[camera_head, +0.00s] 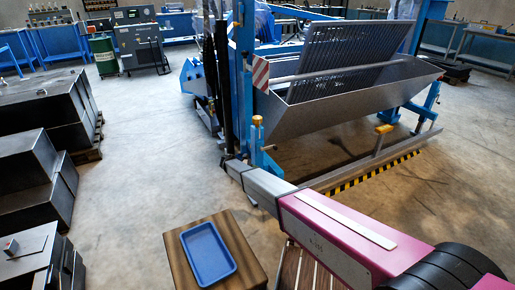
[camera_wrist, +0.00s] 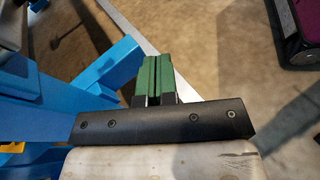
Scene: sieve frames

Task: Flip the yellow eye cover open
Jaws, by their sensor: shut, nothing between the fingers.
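Two small yellow parts show in the head view. One yellow cap (camera_head: 257,120) tops a blue post, and a flatter yellow piece (camera_head: 384,129) tops a grey post further right. I cannot tell for sure which is the eye cover, or whether it is open. My gripper (camera_wrist: 158,60) has green fingers, pressed together and empty, in the wrist view. It points over bare floor beside a blue frame (camera_wrist: 95,85). A yellow part (camera_wrist: 12,147) shows at that view's lower left edge, apart from the fingers. In the head view, my arm reaches toward the foot of the near blue post.
A grey metal trough (camera_head: 345,100) with a slatted sieve panel (camera_head: 345,55) stands on the blue frame. A low rail with yellow-black stripes (camera_head: 375,175) runs below. A blue tray (camera_head: 208,254) lies on a wooden stool. Dark metal boxes (camera_head: 40,110) stand left; the floor between is clear.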

